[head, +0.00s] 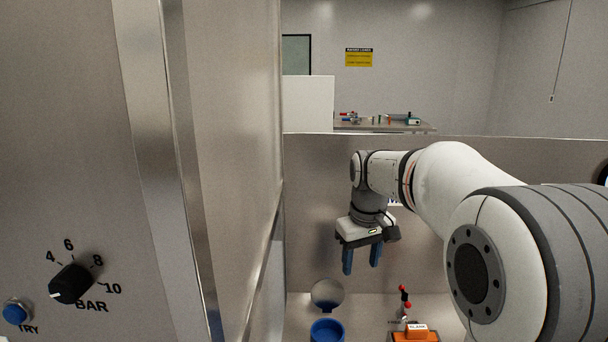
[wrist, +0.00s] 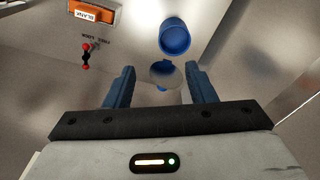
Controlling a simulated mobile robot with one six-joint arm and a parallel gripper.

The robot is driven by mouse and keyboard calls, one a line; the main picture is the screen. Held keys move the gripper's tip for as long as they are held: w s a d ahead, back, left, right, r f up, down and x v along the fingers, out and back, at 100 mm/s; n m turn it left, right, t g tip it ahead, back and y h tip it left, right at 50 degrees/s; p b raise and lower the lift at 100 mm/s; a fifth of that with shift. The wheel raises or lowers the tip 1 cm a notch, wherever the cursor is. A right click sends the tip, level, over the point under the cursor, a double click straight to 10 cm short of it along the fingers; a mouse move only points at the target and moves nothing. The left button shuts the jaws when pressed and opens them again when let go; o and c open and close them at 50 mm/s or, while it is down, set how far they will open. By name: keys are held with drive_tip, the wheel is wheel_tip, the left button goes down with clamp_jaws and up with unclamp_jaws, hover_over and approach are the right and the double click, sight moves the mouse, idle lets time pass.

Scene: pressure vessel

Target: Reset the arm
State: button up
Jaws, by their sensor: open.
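My gripper (head: 361,261) hangs from my white and grey arm right of centre in the head view, with its blue fingers pointing down. The fingers are apart with nothing between them. In the wrist view my gripper (wrist: 157,88) also shows open. A blue cup-like container (head: 327,330) stands below it, and in the wrist view the container (wrist: 174,38) lies beyond the fingertips. A round grey disc (head: 327,294) is just behind the container. The gripper is clear of both.
A metal panel with a black BAR dial (head: 71,284) and a blue button (head: 16,312) fills the left. An orange tray (head: 414,337) labelled BLANK and a red-knobbed lever (head: 405,297) are at lower right. A low wall (head: 310,185) stands behind; a table (head: 425,127) with tools is beyond.

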drive_tip(key=s+d+f+m+t, duration=0.1)
drive_tip(key=s+f+m, duration=0.1)
drive_tip(key=s, duration=1)
drive_tip(key=s+d+f+m+t, duration=0.1)
drive_tip(key=s+d+f+m, duration=0.1)
drive_tip(key=s, duration=1)
drive_tip(key=shift+f, duration=0.75)
